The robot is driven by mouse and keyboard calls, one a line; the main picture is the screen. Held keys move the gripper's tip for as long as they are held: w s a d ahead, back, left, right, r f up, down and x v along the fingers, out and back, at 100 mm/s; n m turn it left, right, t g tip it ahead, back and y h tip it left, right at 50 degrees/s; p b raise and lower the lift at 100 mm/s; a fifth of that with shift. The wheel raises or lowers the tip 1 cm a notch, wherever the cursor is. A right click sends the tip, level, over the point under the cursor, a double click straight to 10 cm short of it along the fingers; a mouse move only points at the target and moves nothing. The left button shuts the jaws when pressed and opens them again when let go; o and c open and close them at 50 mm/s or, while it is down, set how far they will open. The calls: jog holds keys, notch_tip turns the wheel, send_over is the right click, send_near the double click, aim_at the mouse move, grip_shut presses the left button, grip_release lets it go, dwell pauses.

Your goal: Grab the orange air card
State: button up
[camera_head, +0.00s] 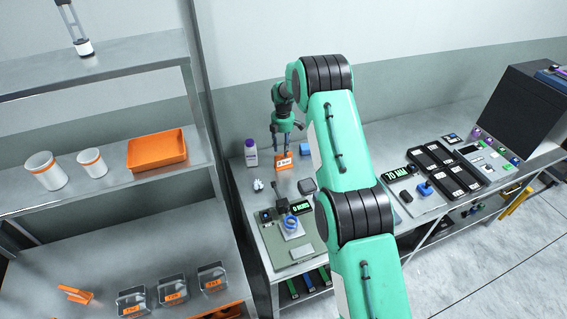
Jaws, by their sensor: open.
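A small orange card (284,165) with a white label stands on the grey workbench near its back left; the label's text is too small to read surely. My gripper (281,150) points down right above the card, with its fingers open and apart. The fingertips are at about the card's top edge in the picture; I cannot tell whether they touch it or are on either side of it. Another orange piece (75,293) lies on the lower shelf at the left.
A white bottle with a purple cap (251,153) stands just left of the card. A small white item (258,185) and a dark grey block (307,186) are in front. A scale (292,230) with a blue ring is nearer. My arm hides the bench's middle.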

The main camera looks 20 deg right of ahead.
aim_at(284, 161)
jog(key=shift+f, duration=0.15)
jog(key=shift+f, duration=2.55)
jog(key=shift+c, duration=0.2)
grip_shut()
